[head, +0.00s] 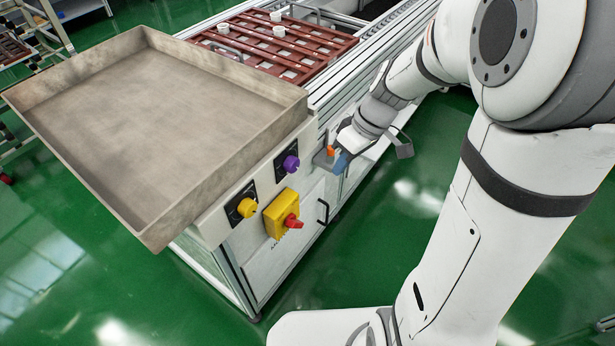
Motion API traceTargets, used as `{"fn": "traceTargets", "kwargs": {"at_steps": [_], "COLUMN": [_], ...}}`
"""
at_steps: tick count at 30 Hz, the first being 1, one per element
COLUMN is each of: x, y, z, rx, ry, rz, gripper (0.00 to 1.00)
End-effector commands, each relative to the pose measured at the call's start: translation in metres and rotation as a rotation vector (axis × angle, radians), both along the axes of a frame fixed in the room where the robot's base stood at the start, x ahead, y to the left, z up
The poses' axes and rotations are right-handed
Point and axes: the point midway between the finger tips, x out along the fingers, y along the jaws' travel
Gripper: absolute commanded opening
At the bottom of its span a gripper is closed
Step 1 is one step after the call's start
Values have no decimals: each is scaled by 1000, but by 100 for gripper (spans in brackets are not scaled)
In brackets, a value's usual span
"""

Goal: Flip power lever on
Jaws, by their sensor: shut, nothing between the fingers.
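A small orange piece (330,151), which looks like the lever's tip, shows beside a grey plate (321,160) on the conveyor's front side, right of the knobs. It is small and partly covered, so I cannot tell the lever's position. My gripper (341,162), with a blue tip, is shut and empty. It is right beside the orange piece in the picture; I cannot tell whether they touch.
The control panel carries a purple knob (291,163), a yellow knob (247,208) and a yellow box with a red switch (292,221). A large empty metal tray (120,100) overhangs at left. A red-brown rack (275,45) with white pots lies on the conveyor.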

Motion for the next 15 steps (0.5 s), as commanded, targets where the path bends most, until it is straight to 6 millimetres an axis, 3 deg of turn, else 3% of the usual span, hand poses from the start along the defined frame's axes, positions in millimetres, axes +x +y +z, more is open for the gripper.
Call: {"fn": "traceTargets", "kwargs": {"at_steps": [1,6,15], "x": [8,25,29], "y": [2,6,8], "z": [-33,-66,-71], "rx": [24,80,97], "ry": [-2,-31,-43], "rz": [37,130,161], "gripper": [0,0,0]}}
